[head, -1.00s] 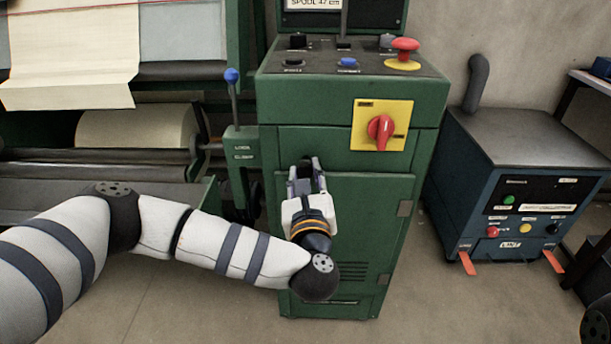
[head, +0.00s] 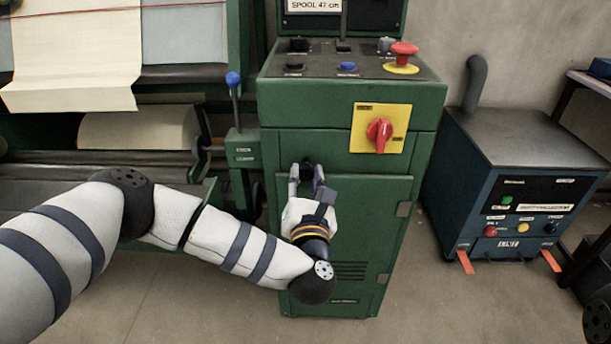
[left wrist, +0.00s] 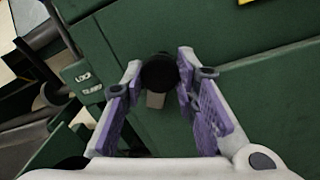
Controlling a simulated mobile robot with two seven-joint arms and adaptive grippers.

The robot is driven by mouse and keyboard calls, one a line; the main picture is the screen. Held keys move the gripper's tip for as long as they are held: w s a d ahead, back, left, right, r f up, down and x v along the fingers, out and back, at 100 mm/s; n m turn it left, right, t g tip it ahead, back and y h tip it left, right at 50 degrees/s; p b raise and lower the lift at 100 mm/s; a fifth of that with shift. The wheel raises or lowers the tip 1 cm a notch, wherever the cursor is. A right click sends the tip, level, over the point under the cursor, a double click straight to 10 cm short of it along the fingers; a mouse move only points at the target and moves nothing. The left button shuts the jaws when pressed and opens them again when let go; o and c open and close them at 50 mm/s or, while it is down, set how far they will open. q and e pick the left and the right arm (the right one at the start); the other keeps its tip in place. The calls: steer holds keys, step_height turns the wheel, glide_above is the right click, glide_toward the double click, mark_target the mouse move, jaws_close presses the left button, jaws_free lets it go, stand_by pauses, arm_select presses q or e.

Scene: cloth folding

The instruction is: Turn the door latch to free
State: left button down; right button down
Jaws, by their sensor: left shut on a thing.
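The green cabinet door (head: 370,215) is closed. Its latch, a round black knob (head: 308,163), is at the door's upper left. The latch also shows in the left wrist view (left wrist: 158,74), with a small grey tab (left wrist: 155,100) just below it. My left gripper (head: 307,172) is shut on the latch, one purple-padded finger on each side; it also fills the left wrist view (left wrist: 157,75). The fingers hide part of the latch in the head view, and I cannot tell its exact turn angle. My right gripper is not in view.
A red rotary switch on a yellow plate (head: 398,116) is above the door. A red mushroom button (head: 404,48) stands on the panel top. A blue-tipped lever (head: 233,80) is close on the left. A blue machine (head: 520,180) stands at right.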

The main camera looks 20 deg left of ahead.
arm_select(q)
steer(key=m, duration=0.3)
steer(key=m+p, duration=0.1)
steer(key=m, duration=0.2)
steer(key=shift+m+t+h, duration=0.3)
steer(key=shift+m, duration=0.1)
steer(key=m+p, duration=0.1)
steer(key=m, duration=0.4)
steer(key=shift+a+h+p, duration=0.1)
steer(key=shift+h+p, duration=0.2)
steer(key=shift+p, duration=0.05)
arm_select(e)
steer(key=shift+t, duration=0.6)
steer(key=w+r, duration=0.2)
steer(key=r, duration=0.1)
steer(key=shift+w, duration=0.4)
arm_select(q)
steer(key=shift+f+m, duration=0.15)
steer(key=shift+m, duration=0.35)
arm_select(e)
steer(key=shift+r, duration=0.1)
arm_select(q)
steer(key=c, duration=1.3)
jaws_free()
steer(key=shift+s, duration=0.1)
